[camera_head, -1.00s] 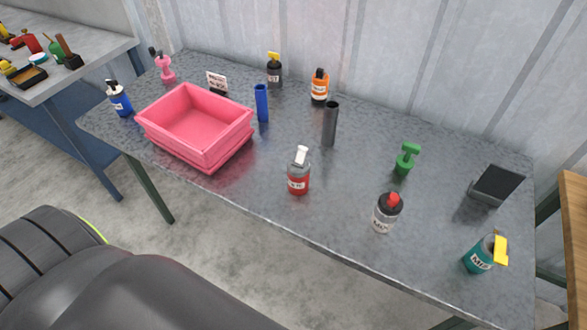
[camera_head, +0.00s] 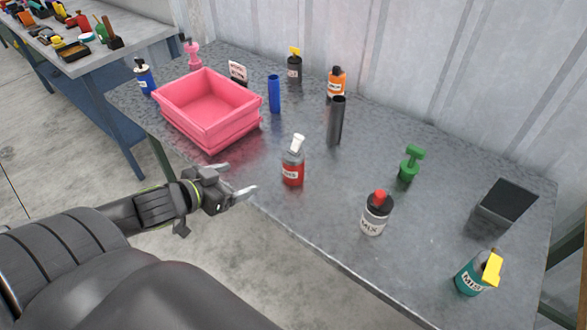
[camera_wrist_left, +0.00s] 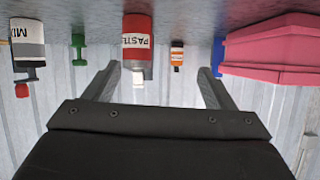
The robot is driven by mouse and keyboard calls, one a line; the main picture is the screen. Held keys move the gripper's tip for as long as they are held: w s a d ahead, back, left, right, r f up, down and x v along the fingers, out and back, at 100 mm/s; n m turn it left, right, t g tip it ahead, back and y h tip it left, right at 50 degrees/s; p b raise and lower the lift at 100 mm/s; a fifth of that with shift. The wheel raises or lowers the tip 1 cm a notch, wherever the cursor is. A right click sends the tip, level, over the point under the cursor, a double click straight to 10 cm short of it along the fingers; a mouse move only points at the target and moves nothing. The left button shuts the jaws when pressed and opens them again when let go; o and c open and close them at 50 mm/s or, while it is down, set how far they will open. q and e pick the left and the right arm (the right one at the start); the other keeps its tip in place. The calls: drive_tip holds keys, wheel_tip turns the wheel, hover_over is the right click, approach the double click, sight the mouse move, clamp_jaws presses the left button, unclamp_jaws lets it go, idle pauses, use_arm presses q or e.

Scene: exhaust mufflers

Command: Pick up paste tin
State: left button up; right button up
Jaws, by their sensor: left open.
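The paste tin (camera_head: 292,162) is a red and grey can with a white nozzle. It stands upright near the front edge of the grey table (camera_head: 320,215). In the left wrist view, which is upside down, the tin (camera_wrist_left: 137,45) shows its "PASTE" label, and its nozzle lies between my spread fingers in the picture. My left gripper (camera_head: 235,181) is open and empty, left of the tin and in front of the table edge, with a gap to the tin. My right gripper is not in view.
A pink bin (camera_head: 208,108) stands to the left. A black cylinder (camera_head: 336,120) and an orange bottle (camera_head: 336,84) stand behind the tin. A white bottle with a red cap (camera_head: 376,213) and a green object (camera_head: 410,163) are to the right. Bare tabletop surrounds the tin.

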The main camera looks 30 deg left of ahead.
use_arm(q)
wheel_tip(320, 180, up, 2)
drive_tip(key=d+h, duration=0.2)
drive_tip(key=d, duration=0.1)
drive_tip(key=b, duration=0.5)
approach(286, 165)
drive_tip(key=shift+m, duration=0.4)
drive_tip(key=b+x, duration=0.1)
drive_tip(key=x, duration=0.5)
drive_tip(key=shift+w+d+f+b, duration=0.1)
drive_tip(key=shift+w+f+b, duration=0.15)
drive_tip(key=shift+w+b, duration=0.1)
drive_tip(key=shift+w+d+f, duration=0.15)
drive_tip(key=shift+w+f, duration=0.1)
drive_tip(key=shift+w, duration=0.4)
drive_tip(key=shift+a+x, duration=0.1)
drive_tip(key=shift+x, duration=1.2)
drive_tip(key=shift+a+x, duration=0.15)
drive_tip(key=shift+x, duration=1.1)
drive_tip(key=shift+f, duration=0.15)
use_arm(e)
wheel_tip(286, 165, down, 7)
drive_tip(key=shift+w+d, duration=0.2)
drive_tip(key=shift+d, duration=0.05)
use_arm(q)
drive_tip(key=shift+c, duration=0.3)
drive_tip(key=c, duration=1.1)
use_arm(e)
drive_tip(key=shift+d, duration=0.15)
